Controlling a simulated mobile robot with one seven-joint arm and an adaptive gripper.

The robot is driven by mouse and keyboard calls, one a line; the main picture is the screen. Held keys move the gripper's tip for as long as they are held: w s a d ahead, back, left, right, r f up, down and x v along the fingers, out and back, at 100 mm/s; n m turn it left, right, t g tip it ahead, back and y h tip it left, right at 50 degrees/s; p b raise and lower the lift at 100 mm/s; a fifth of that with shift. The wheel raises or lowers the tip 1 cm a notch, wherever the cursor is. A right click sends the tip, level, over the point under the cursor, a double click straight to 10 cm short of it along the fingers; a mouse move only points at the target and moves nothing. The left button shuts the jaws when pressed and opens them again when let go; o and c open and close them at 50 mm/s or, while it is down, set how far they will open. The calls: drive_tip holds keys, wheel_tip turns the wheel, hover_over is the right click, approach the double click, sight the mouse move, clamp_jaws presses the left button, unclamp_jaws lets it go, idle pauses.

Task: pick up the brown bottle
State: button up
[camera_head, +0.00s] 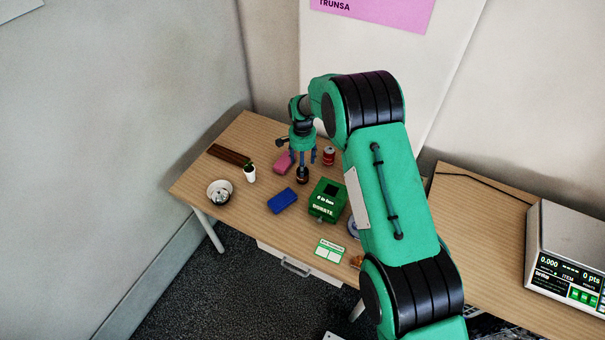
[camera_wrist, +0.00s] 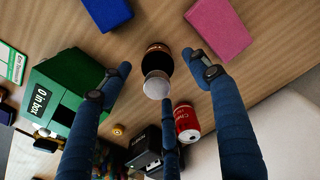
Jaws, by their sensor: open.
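The brown bottle (camera_wrist: 156,57) stands on the wooden table, seen from above in the wrist view with a pale round cap toward the camera. In the head view the bottle (camera_head: 302,176) is a small dark shape just under my fingers. My gripper (camera_head: 302,158) points down over it. In the wrist view the blue fingers of my gripper (camera_wrist: 156,66) are spread, with the bottle in the gap between them. No grip on it shows. How far the fingertips reach down beside the bottle is hard to tell.
Close by are a pink block (camera_head: 284,161), a red can (camera_head: 328,156), a blue block (camera_head: 282,201) and a green donation box (camera_head: 327,201). A potted plant (camera_head: 250,174), a bowl (camera_head: 219,192) and a dark brown bar (camera_head: 229,155) are at left. A scale (camera_head: 567,255) is at right.

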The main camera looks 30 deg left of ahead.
drive_tip(key=shift+f, duration=0.1)
drive_tip(key=shift+s+d+f, duration=0.15)
drive_tip(key=shift+f, duration=2.35)
drive_tip(key=c, duration=1.3)
drive_tip(key=shift+r, duration=0.15)
drive_tip(key=shift+r, duration=4.9)
